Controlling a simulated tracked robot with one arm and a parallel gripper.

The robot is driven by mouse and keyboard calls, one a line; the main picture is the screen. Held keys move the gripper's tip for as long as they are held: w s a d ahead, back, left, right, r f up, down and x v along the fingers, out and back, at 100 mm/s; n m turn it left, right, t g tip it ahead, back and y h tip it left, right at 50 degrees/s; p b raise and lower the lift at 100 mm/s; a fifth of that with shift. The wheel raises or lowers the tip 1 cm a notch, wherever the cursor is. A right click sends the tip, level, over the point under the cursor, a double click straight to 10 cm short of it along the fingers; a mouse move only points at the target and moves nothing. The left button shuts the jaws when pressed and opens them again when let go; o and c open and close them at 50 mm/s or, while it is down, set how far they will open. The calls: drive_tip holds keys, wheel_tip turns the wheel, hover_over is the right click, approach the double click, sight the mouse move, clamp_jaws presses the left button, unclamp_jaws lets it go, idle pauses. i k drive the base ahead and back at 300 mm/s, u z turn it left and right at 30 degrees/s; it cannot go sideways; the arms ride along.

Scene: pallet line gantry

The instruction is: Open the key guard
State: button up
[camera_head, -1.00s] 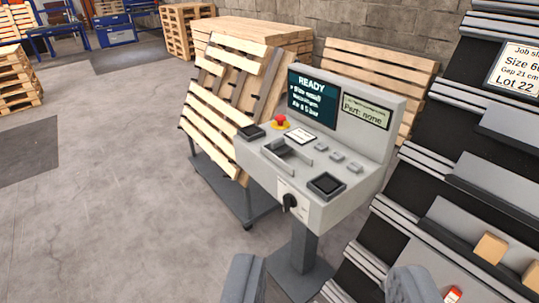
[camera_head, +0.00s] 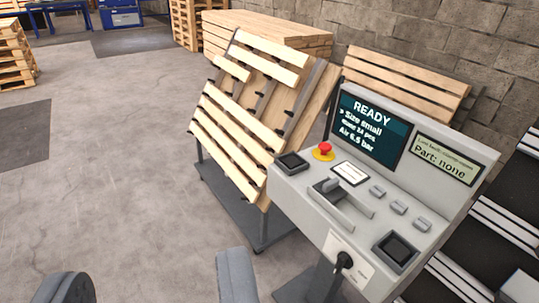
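The grey control console (camera_head: 395,225) stands on a post at the right. Its sloped top carries a raised grey bar or cover (camera_head: 342,205) in the middle, which may be the key guard; I cannot tell for sure. Three small grey keys (camera_head: 398,208) sit to its right, and a red stop button (camera_head: 323,152) behind it to the left. A black rotary knob (camera_head: 344,261) is on the front face. My gripper (camera_head: 153,266) shows two grey fingers at the bottom left, wide apart and empty. It is left of the console in the picture, not touching it.
The console screen (camera_head: 371,125) reads READY and a smaller display (camera_head: 441,160) reads Part: none. A tilted slatted pallet on a wheeled stand (camera_head: 247,125) is close behind the console's left side. Stepped dark racks (camera_head: 490,230) stand at right. Grey floor at left is open.

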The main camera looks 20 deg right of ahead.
sight(329, 190)
drive_tip(key=i, duration=1.3)
drive_tip(key=z, duration=0.55)
